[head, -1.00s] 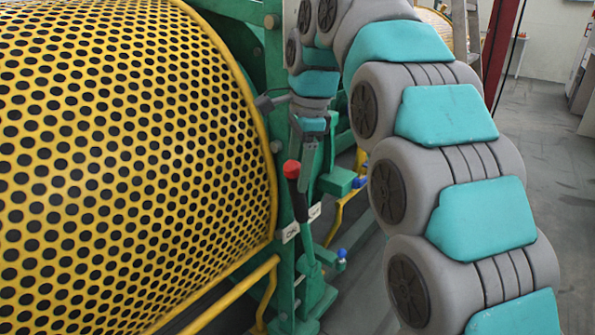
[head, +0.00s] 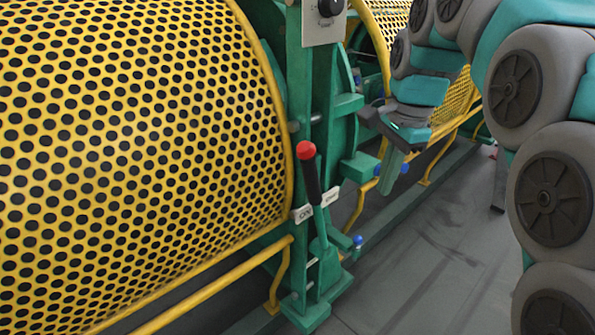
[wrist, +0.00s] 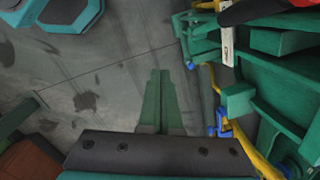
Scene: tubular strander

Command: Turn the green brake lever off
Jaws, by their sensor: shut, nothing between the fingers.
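The green brake lever (head: 320,242) stands on the green machine frame, with a black grip and a red knob (head: 306,150) at its top. It leans slightly to the upper left. Two small white labels flank it: the left label (head: 303,214) appears to read ON; the right label (head: 331,197) is too small to read surely. In the wrist view, the black grip (wrist: 255,11) crosses the upper right edge, beside a white label (wrist: 228,46). My gripper (head: 386,188) is right of the lever, apart from it, pointing down. Its green fingers (wrist: 160,75) are together and empty.
A yellow perforated guard drum (head: 130,150) fills the left. Green brackets (head: 360,167) and blue-ended parts (head: 357,240) stick out near the lever, along with yellow rails (head: 215,298). A control panel with a black knob (head: 330,7) is above. Grey floor (head: 430,250) is clear at right.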

